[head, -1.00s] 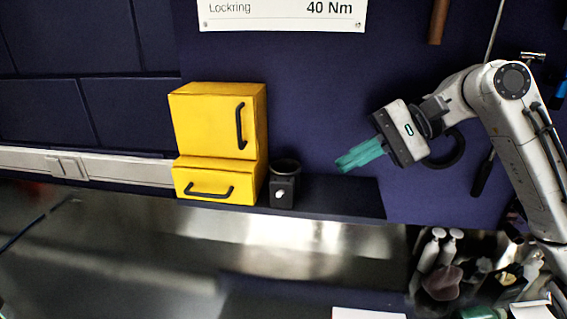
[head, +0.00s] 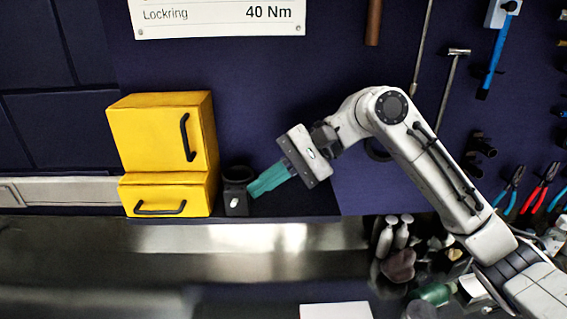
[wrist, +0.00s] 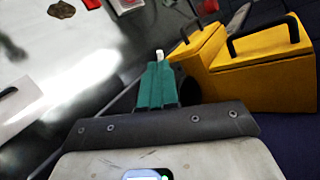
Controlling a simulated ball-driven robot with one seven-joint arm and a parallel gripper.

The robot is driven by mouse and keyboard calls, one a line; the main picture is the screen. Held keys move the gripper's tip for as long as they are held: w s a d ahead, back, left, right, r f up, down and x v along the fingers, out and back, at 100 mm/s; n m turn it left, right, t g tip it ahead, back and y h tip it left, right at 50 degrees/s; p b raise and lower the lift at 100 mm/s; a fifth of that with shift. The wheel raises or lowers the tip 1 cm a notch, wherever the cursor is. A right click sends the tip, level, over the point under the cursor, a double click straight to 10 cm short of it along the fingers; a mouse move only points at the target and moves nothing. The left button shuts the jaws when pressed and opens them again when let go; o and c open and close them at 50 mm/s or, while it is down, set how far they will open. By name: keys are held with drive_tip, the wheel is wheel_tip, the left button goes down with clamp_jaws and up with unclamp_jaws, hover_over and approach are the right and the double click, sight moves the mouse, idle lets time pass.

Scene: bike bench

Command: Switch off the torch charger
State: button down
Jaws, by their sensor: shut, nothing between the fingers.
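The torch charger (head: 237,176) is a small black holder with a round open top, on the ledge right of the yellow cabinet. A small white switch (head: 234,202) sits low on its front. My gripper (head: 251,191) has teal fingers, shut and empty, pointing down-left with the tips at the charger's right side in the head view. In the wrist view the white switch (wrist: 160,55) shows just past the fingertips (wrist: 158,66). The fingers hide part of the charger there, and I cannot tell whether they touch it.
The yellow cabinet (head: 160,150), with a black-handled door and drawer, stands close left of the charger. Bottles and other items (head: 395,240) crowd the right. Tools such as red pliers (head: 540,185) hang on the dark wall.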

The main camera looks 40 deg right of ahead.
sight(234, 202)
drive_tip(key=shift+x, duration=1.35)
drive_tip(key=shift+f, duration=0.1)
drive_tip(key=shift+a+n+t+h, duration=0.1)
drive_tip(key=shift+n+t+h, duration=0.3)
